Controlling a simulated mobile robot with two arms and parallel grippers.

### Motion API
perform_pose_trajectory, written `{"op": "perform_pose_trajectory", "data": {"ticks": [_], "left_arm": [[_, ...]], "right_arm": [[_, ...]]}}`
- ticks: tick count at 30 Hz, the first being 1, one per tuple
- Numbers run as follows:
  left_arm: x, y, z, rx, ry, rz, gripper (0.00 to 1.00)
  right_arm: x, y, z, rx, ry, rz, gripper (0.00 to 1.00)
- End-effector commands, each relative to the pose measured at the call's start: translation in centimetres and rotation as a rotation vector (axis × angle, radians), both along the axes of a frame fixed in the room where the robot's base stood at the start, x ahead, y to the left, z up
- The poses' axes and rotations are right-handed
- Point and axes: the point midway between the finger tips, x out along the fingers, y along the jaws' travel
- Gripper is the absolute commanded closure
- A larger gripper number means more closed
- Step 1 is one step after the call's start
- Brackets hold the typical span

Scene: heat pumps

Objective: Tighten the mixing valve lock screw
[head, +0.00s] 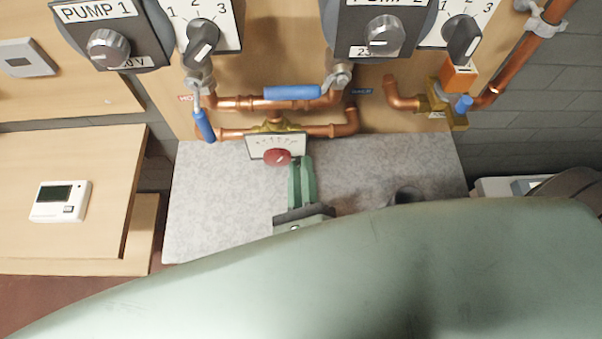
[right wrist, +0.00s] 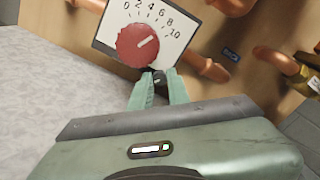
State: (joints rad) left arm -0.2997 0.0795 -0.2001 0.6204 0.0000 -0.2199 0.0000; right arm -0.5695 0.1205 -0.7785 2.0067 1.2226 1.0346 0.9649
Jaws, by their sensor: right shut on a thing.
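The mixing valve is a red knob (head: 277,157) on a white scale plate (head: 259,146), set on copper pipes low on the board. A small dark lock screw (right wrist: 159,78) sits just below the knob's lower right. My right gripper (head: 301,165) reaches it from below. Its green fingers (right wrist: 158,84) are shut on the lock screw, one on each side. The head view does not show the screw. My left gripper is not in view.
Blue-handled valves (head: 292,92) and copper pipes lie just above the mixing valve. Pump 1 and Pump 2 dials are higher up. A grey speckled slab (head: 215,200) lies below. A thermostat (head: 60,201) is at left. My arm covers the lower head view.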

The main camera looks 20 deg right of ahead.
Motion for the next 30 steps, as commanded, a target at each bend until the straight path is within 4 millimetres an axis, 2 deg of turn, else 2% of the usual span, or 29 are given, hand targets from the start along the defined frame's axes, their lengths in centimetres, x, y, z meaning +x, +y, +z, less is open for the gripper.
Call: {"op": "perform_pose_trajectory", "data": {"ticks": [6, 21, 22, 24, 30], "left_arm": [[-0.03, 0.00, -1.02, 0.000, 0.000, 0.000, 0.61], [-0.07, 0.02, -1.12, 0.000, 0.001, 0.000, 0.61], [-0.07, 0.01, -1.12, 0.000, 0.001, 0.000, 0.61], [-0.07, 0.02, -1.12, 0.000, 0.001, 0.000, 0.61], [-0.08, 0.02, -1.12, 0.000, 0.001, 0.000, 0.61]], "right_arm": [[-0.03, 0.04, -0.15, 0.073, -0.019, 0.001, 1.00], [-0.04, 0.06, -0.02, 0.093, -0.025, 0.001, 1.00], [-0.04, 0.06, -0.02, 0.093, -0.025, 0.001, 0.80], [-0.03, 0.05, -0.02, 0.093, -0.025, 0.001, 0.61], [-0.02, 0.04, -0.01, 0.092, -0.025, 0.000, 0.61]]}}
